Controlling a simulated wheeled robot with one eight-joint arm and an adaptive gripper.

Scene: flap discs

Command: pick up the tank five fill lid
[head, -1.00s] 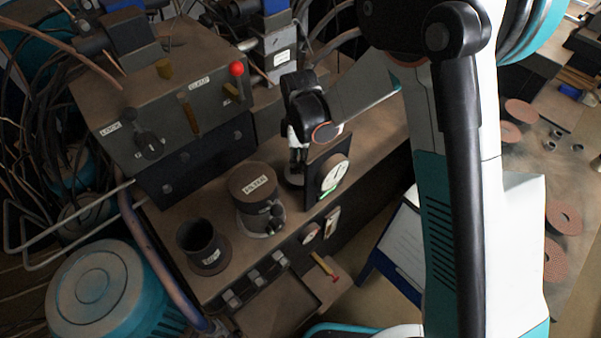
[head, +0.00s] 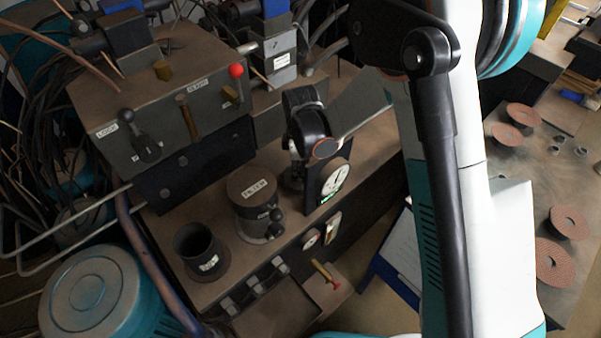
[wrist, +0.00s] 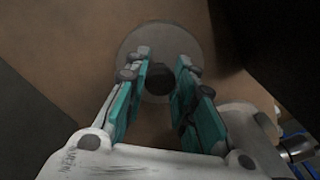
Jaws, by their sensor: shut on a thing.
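The fill lid (wrist: 165,38) appears in the wrist view as a round grey disc with a dark knob (wrist: 159,86) at its middle. No label on it is readable there. My gripper (wrist: 164,62) has its two teal-padded fingers on either side of the knob and is shut on it. The disc lies against a brown surface, and I cannot tell whether it is lifted. In the head view my gripper (head: 293,165) points down behind the gauge block (head: 330,178), and its fingertips and the lid are mostly hidden.
Left of my gripper stand a filter canister (head: 252,205) and an open dark cup (head: 200,250). A control box (head: 160,105) with levers is behind. A teal drum (head: 95,295) is at lower left. Reddish discs (head: 568,222) lie on the right bench.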

